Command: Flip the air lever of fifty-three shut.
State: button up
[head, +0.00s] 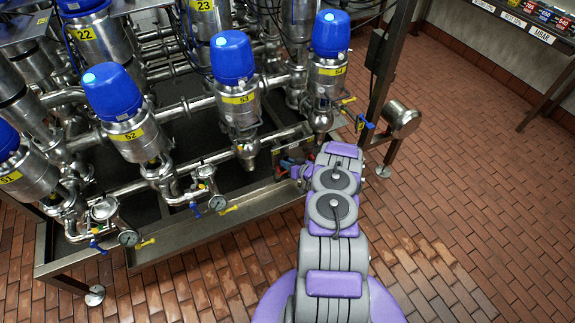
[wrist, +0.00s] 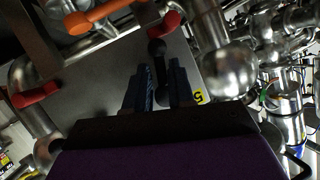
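Valve fifty-three (head: 237,85), a steel body with a blue cap and a yellow 53 tag, stands between 52 and 54 in the head view. My arm reaches to the low piping right of it. My gripper is hard to make out there. In the wrist view my gripper (wrist: 159,88) has two dark blue fingers apart. A black rod with a round knob (wrist: 157,47) shows between or beyond them; I cannot tell contact. Red handles (wrist: 36,97) (wrist: 168,25) and an orange lever (wrist: 98,16) show around it. I cannot tell which is the air lever of fifty-three.
Valve 52 (head: 118,110) stands left and valve 54 (head: 329,62) right, with blue and yellow handles on their piping. A steel post (head: 388,60) and frame lie close right of my arm. In the wrist view a steel ball-shaped fitting (wrist: 230,70) is near the right finger. Brick floor is free right.

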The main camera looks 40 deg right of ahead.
jog(key=shift+w+f, duration=0.1)
jog(key=shift+w, duration=0.05)
jog(key=shift+c, duration=0.2)
grip_shut()
